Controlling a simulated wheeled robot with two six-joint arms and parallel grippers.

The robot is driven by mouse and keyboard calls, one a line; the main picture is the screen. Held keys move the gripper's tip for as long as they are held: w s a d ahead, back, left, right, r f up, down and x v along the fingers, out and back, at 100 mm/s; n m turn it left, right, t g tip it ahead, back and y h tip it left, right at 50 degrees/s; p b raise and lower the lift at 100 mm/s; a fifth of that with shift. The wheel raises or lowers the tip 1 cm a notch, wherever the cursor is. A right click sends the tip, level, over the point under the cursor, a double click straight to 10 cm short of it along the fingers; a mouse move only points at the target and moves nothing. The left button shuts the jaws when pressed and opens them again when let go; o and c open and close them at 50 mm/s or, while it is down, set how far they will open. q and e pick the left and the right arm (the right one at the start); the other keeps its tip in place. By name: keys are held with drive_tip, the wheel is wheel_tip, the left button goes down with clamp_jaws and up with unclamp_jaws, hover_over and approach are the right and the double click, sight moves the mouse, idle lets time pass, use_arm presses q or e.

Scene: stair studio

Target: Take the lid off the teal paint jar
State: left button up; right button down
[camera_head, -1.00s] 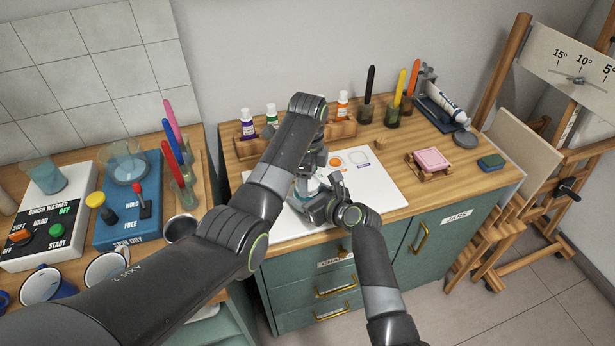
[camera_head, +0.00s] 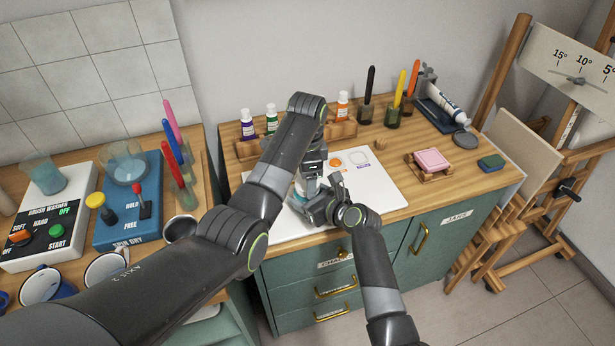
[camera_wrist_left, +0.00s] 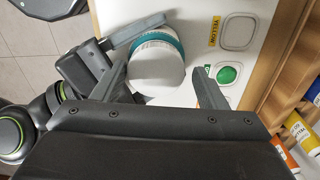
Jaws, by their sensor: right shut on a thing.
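The paint jar, pale with a teal band (camera_wrist_left: 172,37), shows in the left wrist view; its pale rounded lid (camera_wrist_left: 155,66) faces that camera. My right gripper (camera_head: 328,190) is shut on the jar from the side, and one of its fingers lies along the jar in the left wrist view. My left gripper (camera_wrist_left: 162,84) is open, with its fingers apart on either side of the lid; whether they touch it I cannot tell. In the head view my left gripper (camera_head: 311,172) hangs over the jar, which is mostly hidden by both grippers.
A white board (camera_head: 378,188) with coloured outlines lies under the grippers. Paint bottles stand in a wooden rack (camera_head: 341,129) behind. A pink block (camera_head: 432,159) on a wooden stand, a green sponge (camera_head: 491,162) and a grey disc (camera_head: 466,140) lie to the right.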

use_arm(q)
drive_tip(key=shift+s+d, duration=0.15)
drive_tip(key=shift+s, duration=0.05)
wheel_tip(320, 180, up, 4)
drive_tip(key=shift+r, duration=0.25)
drive_tip(key=shift+c, duration=0.5)
drive_tip(key=m, duration=0.2)
drive_tip(key=r+m, duration=0.1)
drive_tip(key=m, duration=0.3)
drive_tip(key=shift+r, duration=0.35)
drive_tip(key=m, duration=0.2)
drive_tip(key=r+m, duration=0.1)
drive_tip(key=m, duration=0.3)
drive_tip(key=shift+r, duration=0.3)
drive_tip(key=shift+f, duration=3.95)
